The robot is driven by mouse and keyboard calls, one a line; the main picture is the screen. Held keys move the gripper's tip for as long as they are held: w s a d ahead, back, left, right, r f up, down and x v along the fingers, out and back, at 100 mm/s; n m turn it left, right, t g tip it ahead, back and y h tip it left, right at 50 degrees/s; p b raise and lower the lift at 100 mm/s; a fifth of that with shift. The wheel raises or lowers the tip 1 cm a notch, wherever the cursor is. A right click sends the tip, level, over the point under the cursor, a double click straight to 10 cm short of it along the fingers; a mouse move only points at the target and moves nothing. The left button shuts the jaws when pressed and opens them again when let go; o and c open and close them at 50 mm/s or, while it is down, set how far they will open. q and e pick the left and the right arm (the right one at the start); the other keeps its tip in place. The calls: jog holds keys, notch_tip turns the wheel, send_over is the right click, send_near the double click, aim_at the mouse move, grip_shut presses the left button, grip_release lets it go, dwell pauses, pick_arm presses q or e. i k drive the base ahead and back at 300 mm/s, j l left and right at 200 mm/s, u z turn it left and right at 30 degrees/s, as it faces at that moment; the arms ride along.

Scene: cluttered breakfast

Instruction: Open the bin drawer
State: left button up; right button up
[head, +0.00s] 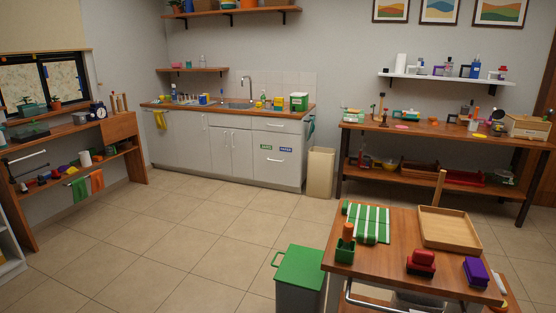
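A lower front (276,173) with a green label and a blue label is at the right end of the grey kitchen counter unit, under the sink worktop. It looks like the bin drawer. A light bar handle (277,161) sits below the labels. The front looks flush with the cabinet, so it appears shut. A narrower drawer front (276,126) with its own handle is above it. Neither of my grippers is in view.
A wooden-topped cart (388,260) stands at the front right, with a grey bin with a green lid (300,267) beside it. A beige bin (320,172) stands right of the counter. The tiled floor (190,225) before the cabinets is clear.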

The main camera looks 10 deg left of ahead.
aim_at(277, 155)
jog(key=i+j+u, duration=0.6)
jog(key=i, duration=0.15)
jog(key=i+u, duration=0.3)
jog(key=i+j, duration=0.15)
jog(key=i, duration=0.45)
jog(key=i+j, duration=0.15)
jog(key=i, duration=0.5)
jog(key=i+j+u, duration=0.1)
jog(key=i, duration=0.5)
jog(key=i+l+z, duration=0.25)
jog(key=i+z, duration=0.25)
jog(key=i, duration=0.2)
jog(key=i+z, duration=0.45)
jog(key=i, duration=0.25)
jog(key=i+j+z, duration=0.2)
jog(key=i+z, duration=0.3)
jog(key=i, duration=0.15)
